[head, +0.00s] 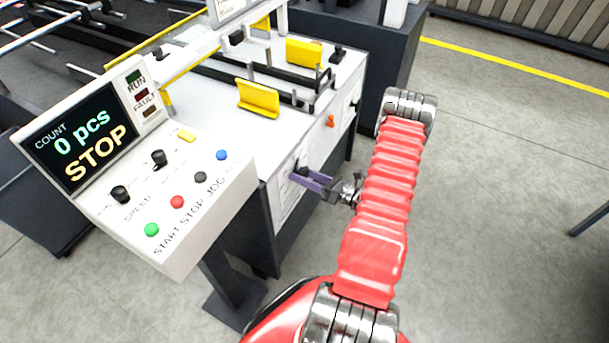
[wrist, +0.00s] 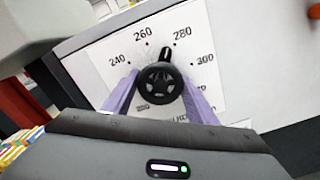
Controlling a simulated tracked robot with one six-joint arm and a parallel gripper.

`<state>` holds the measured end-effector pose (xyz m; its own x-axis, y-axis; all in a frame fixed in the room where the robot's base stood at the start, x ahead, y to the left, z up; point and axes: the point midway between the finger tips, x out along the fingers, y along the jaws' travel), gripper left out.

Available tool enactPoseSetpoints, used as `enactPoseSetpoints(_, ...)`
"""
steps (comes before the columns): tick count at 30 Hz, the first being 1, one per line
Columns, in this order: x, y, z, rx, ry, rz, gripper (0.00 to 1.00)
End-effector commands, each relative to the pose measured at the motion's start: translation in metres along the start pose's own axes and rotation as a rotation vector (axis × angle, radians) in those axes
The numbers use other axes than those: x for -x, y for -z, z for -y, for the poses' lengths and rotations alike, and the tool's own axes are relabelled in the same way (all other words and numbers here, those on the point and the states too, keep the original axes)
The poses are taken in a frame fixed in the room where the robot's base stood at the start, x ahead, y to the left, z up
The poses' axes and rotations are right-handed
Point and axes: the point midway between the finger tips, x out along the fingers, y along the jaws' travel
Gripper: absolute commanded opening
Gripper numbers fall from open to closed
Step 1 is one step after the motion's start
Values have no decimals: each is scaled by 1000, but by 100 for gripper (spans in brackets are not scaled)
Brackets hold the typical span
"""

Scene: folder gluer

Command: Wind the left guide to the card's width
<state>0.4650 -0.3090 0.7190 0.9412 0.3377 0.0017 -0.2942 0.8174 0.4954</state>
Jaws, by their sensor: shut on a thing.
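In the wrist view a black round handwheel (wrist: 160,84) sits on a white scale plate (wrist: 205,40) marked 240, 260, 280 and 300. The wheel's pointer (wrist: 165,54) stands between 260 and 280, somewhat nearer 280. My gripper (wrist: 160,90) has its purple fingers on both sides of the wheel and is shut on it. In the head view my gripper (head: 314,182) reaches the machine's side panel, and the wheel is mostly hidden. Two yellow guide plates, a nearer one (head: 258,98) and a farther one (head: 304,52), stand on the white top. I cannot tell which is the left guide.
The control panel (head: 190,205) with several buttons stands left of my arm, its screen (head: 82,137) reading 0 pcs and STOP. An orange part (head: 330,121) sits on the machine's side, above and right of my gripper. The floor (head: 500,180) to the right is clear.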

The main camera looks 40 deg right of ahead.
Motion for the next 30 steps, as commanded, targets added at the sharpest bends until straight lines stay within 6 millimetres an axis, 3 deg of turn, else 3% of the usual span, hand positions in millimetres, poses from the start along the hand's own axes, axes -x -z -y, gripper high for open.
enactPoseSetpoints(30, 0, 1, 3, 965, 2, -7, 30)
